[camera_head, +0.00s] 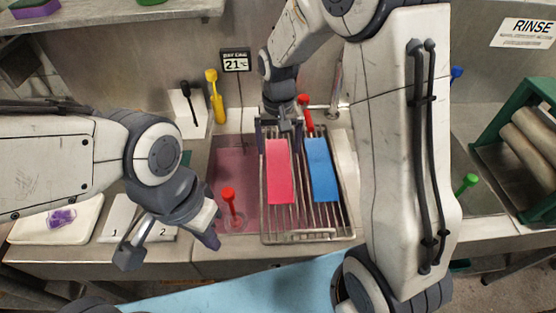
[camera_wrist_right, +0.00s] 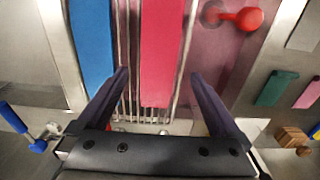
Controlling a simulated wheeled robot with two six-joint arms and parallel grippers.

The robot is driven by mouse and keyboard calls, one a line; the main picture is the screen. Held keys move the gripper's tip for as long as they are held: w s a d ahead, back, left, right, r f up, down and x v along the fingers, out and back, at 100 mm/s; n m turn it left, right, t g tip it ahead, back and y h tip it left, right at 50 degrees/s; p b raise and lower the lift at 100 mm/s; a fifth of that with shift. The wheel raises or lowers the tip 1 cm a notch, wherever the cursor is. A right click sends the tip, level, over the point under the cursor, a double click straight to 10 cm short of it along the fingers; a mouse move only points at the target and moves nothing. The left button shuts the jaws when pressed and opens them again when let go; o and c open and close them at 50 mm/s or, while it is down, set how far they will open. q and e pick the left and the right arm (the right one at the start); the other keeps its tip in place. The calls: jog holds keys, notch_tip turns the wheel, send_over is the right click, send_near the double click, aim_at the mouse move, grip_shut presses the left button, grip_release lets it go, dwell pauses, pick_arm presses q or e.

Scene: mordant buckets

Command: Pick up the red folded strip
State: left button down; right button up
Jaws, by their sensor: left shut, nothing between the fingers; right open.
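The red folded strip (camera_head: 279,172) lies lengthwise on the left part of a metal wire rack (camera_head: 311,223). It also shows in the right wrist view (camera_wrist_right: 160,40), upper middle. My right gripper (camera_head: 280,134) is open at the far end of the red strip. In the right wrist view my right gripper (camera_wrist_right: 160,74) has one finger to each side of the strip's end, with nothing held. I cannot tell exactly how high the fingers are above the rack. My left gripper (camera_head: 168,246) is shut and empty, over the counter left of the rack.
A blue strip (camera_head: 321,170) lies beside the red one on the rack, close to my right gripper. A red-handled tool (camera_head: 229,198) stands left of the rack in the pinkish basin (camera_head: 228,163). Numbered white cards (camera_head: 117,217) lie further left.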

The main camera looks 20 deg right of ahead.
send_over(279, 174)
jog(key=f, duration=0.4)
jog(key=shift+w+f, duration=0.25)
jog(key=shift+w, duration=0.1)
jog(key=shift+s+f+p, duration=0.2)
jog(key=shift+f+p, duration=0.3)
jog(key=shift+f, duration=0.85)
jog(key=shift+s+f+p, duration=0.2)
jog(key=shift+f+p, duration=0.3)
jog(key=shift+f, duration=0.8)
jog(key=c, duration=1.1)
jog(key=shift+r, duration=0.15)
